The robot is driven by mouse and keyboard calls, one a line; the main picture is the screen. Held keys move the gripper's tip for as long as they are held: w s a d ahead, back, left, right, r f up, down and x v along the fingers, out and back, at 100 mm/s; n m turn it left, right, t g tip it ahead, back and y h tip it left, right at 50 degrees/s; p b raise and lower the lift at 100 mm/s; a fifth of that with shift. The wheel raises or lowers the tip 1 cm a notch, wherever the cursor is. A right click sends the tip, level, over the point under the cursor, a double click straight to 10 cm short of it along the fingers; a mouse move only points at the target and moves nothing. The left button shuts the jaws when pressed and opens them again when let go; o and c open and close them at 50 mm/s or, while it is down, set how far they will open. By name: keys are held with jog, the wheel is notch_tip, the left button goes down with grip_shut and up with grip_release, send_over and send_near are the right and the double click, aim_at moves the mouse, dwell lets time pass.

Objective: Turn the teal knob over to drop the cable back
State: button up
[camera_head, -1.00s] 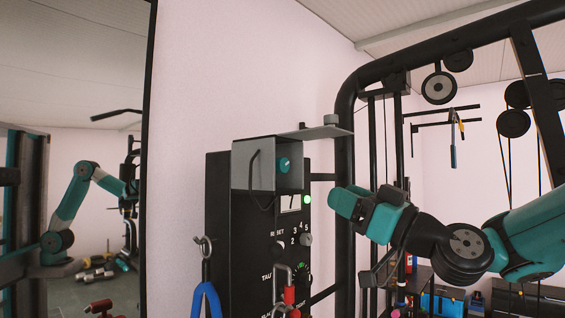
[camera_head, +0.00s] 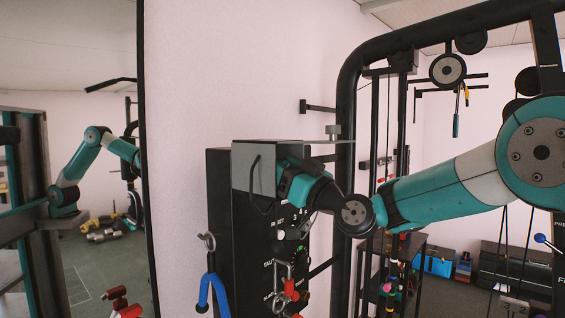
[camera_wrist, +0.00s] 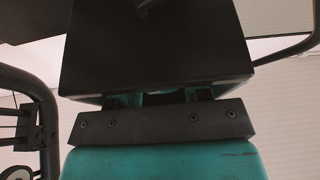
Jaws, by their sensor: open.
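The teal knob is hidden in the head view behind my gripper (camera_head: 284,180), which is at the open right side of a grey box (camera_head: 240,168) on the dark control panel. In the wrist view the dark underside of the box (camera_wrist: 155,50) fills the top middle, and my gripper (camera_wrist: 163,98) reaches in beneath it. My fingers are open, but their tips are mostly covered by the box. I cannot tell whether they touch the knob or stand around it. A thin dark loop (camera_head: 254,190) hangs at the box's left part; I cannot tell if it is the cable.
The black panel (camera_head: 222,230) carries number marks, a dial and a red-handled clip (camera_head: 289,287). A blue-handled tool (camera_head: 212,290) hangs at its left. A flat bracket (camera_head: 331,142) juts right above my wrist. A black rack frame (camera_head: 346,130) stands close behind. A mirror (camera_head: 70,60) is at left.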

jog(key=c, duration=0.6)
jog(key=shift+r+m+t+h+p, duration=0.15)
jog(key=shift+m+t+h+p, duration=0.4)
jog(key=shift+m, duration=1.25)
jog(key=shift+c, duration=0.2)
jog(key=shift+m+t, duration=0.35)
jog(key=shift+m, duration=0.05)
jog(key=o, duration=0.6)
jog(key=shift+o, duration=0.2)
